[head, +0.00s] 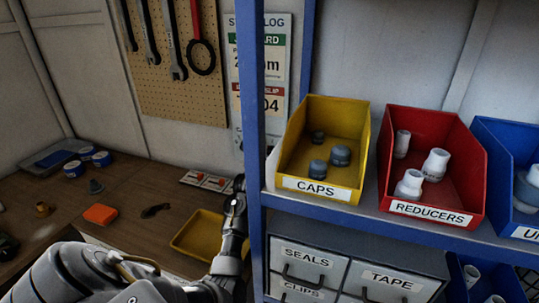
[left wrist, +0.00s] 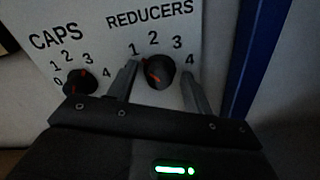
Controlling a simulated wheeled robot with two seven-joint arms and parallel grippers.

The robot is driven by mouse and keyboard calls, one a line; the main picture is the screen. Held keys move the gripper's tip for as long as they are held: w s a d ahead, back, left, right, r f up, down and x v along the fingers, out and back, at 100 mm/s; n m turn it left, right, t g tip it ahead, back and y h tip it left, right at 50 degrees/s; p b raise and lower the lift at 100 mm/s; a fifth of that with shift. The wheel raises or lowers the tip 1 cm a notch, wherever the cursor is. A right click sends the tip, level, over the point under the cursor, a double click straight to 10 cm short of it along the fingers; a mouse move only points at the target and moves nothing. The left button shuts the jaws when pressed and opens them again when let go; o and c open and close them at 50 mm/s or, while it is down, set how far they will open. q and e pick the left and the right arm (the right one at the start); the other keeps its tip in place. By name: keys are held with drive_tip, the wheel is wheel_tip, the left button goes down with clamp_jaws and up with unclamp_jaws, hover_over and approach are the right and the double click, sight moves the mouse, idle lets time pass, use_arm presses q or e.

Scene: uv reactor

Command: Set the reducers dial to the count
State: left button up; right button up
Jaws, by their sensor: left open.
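The red bin labelled REDUCERS (head: 432,211) stands on the shelf. I see three pale grey-white reducers in it: one at the back left (head: 402,143), one at the right (head: 436,163) and one at the front (head: 409,184). In the left wrist view, the black reducers dial (left wrist: 158,72) with an orange-red mark sits on a white panel (left wrist: 108,42) under the numbers 1 to 4. Its mark seems to lie toward the left, near the 1. My left gripper (left wrist: 163,82) is open, with one finger on either side of this dial; contact is unclear. My right gripper is out of view.
The black caps dial (left wrist: 80,80) is close by on the left. A blue post (head: 252,90) stands beside my left arm. The yellow caps bin (head: 325,150) and a blue bin (head: 505,180) flank the red one. Drawers (head: 345,270) are below.

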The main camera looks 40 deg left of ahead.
use_arm(q)
drive_tip(key=c, duration=1)
drive_tip(key=shift+m+p, duration=1.3)
drive_tip(key=shift+m, duration=6.7)
